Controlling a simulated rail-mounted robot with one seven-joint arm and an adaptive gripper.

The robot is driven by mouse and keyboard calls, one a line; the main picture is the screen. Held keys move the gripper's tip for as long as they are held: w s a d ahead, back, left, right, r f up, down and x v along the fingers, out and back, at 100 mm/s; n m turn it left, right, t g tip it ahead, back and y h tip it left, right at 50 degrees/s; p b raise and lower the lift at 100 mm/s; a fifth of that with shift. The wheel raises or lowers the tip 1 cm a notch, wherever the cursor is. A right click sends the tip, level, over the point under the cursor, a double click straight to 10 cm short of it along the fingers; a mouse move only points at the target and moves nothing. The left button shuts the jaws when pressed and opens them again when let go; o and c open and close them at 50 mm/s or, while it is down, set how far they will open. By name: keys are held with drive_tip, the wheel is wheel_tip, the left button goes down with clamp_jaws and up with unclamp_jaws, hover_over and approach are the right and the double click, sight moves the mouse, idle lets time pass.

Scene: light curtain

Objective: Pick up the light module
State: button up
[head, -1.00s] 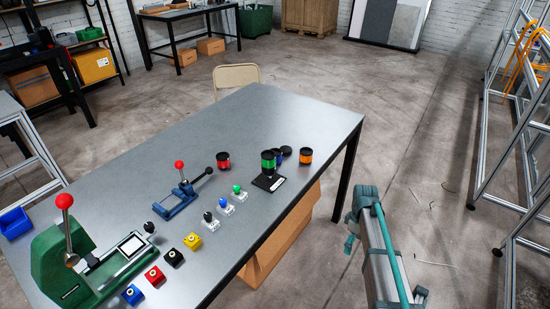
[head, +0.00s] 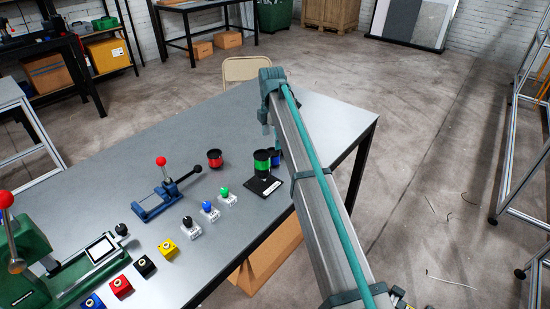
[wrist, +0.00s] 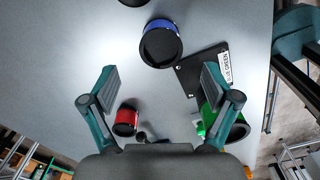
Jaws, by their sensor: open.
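The light modules are short cylinders with black caps on the grey table. The red module (head: 214,158) stands to the left, and also shows in the wrist view (wrist: 126,120). My gripper is open and empty, above the table.
A green press (head: 30,255) is at the lower left. A chair (head: 246,70) stands behind the table.

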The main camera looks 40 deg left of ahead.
sight(273, 153)
drive_tip(key=shift+d+f+p, duration=0.1)
drive_tip(key=shift+f+p, duration=1.05)
drive_tip(key=shift+f, duration=3.25)
drive_tip(key=c, duration=1.2)
drive_tip(key=shift+r, duration=0.15)
